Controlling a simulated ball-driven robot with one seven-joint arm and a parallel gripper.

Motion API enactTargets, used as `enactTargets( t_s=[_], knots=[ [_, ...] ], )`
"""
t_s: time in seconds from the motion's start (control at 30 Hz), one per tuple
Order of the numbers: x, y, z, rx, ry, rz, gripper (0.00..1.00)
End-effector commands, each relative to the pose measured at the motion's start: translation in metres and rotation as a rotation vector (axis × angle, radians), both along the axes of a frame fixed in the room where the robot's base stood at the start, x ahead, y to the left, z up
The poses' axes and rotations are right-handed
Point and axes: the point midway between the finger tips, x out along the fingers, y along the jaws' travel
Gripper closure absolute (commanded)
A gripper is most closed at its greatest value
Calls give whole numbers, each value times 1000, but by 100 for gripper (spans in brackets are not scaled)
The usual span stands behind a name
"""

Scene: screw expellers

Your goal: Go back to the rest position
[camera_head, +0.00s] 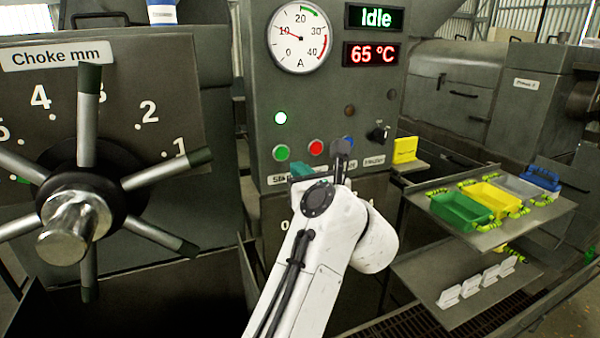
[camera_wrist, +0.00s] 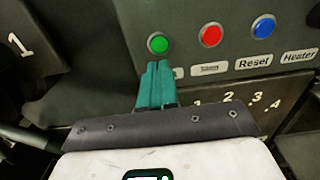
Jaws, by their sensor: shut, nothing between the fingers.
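My gripper (camera_wrist: 156,68) has teal fingers pressed together with nothing between them. In the wrist view its tips show just below the green button (camera_wrist: 158,43) and cover part of the label there. Whether they touch the panel cannot be told. In the head view a bit of the teal gripper (camera_head: 302,170) shows past my white arm, in front of the control panel (camera_head: 330,100). The red button (camera_wrist: 210,35) and blue button (camera_wrist: 262,26) lie to the right of the fingers.
A choke handwheel (camera_head: 80,210) with several spokes stands at the left. The dial (camera_head: 299,37) reads about 10, and the display (camera_head: 374,17) says Idle. A shelf (camera_head: 480,240) with green and yellow trays is at the right. A yellow block (camera_head: 405,149) sits beside the panel.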

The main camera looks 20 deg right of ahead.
Motion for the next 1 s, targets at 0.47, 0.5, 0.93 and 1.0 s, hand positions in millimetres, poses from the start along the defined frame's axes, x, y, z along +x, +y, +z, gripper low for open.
enactTargets(
  t_s=[0.47,0.5,0.93,1.0],
  knots=[
    [0,0,0,-1,1,0,100],
    [0,-1,0,-8,2,0,100],
    [-39,-56,-69,-999,226,114,100],
    [-53,-64,-94,-1206,289,180,100]
  ],
)
